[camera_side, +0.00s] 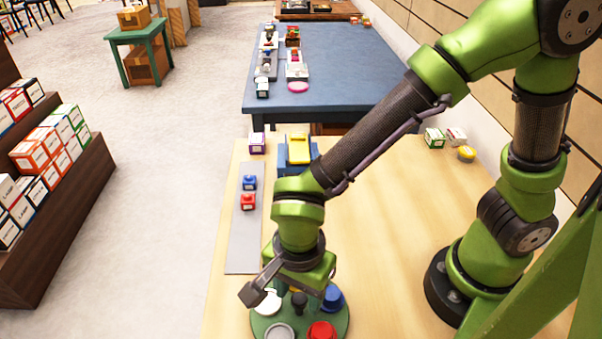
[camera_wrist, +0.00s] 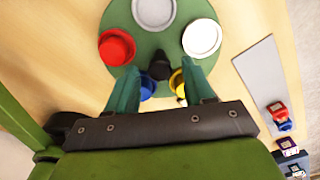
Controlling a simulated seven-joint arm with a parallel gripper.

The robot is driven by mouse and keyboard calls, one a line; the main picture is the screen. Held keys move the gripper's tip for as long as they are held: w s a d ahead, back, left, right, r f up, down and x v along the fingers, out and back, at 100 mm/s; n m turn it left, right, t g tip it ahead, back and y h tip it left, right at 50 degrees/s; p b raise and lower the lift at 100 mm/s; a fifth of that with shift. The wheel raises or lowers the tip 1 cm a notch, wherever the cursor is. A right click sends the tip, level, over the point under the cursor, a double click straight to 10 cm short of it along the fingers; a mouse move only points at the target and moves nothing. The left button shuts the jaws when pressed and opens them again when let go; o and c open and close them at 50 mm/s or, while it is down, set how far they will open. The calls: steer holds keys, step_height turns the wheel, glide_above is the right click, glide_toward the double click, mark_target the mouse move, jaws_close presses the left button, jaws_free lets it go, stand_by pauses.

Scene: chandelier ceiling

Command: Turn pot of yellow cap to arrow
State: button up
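A round green turntable (camera_side: 340,322) stands at the front of the wooden table, and it fills the top of the wrist view (camera_wrist: 150,35). It bears a red pot (camera_wrist: 117,47), a grey pot (camera_wrist: 153,10), a white pot (camera_wrist: 202,37), a blue pot (camera_wrist: 147,90) and a yellow pot (camera_wrist: 177,80). The blue and yellow pots are partly hidden by my fingers. A black centre knob (camera_wrist: 160,67) shows between my fingers. My gripper (camera_wrist: 161,74) is open over the turntable, its fingers apart around the knob's sides. I cannot make out an arrow.
A grey strip (camera_side: 244,235) with a blue block (camera_side: 249,183) and a red block (camera_side: 248,202) lies left of my arm. A yellow-topped blue object (camera_side: 299,150) stands at the table's back. Small boxes (camera_side: 435,138) sit at the back right. Bare wood lies right of the turntable.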

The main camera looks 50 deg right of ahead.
mark_target(300, 296)
step_height(300, 296, up, 17)
stand_by(0.7)
steer(key=shift+f, duration=0.1)
steer(key=w+d+r+n+t+y, duration=0.1)
steer(key=d+n+t, duration=0.6)
steer(key=d, duration=1.4)
steer(key=w+n+y, duration=0.1)
steer(key=n, duration=0.3)
steer(key=shift+w+d+r, duration=0.15)
steer(key=shift+w+d, duration=0.05)
steer(key=shift+d, duration=0.05)
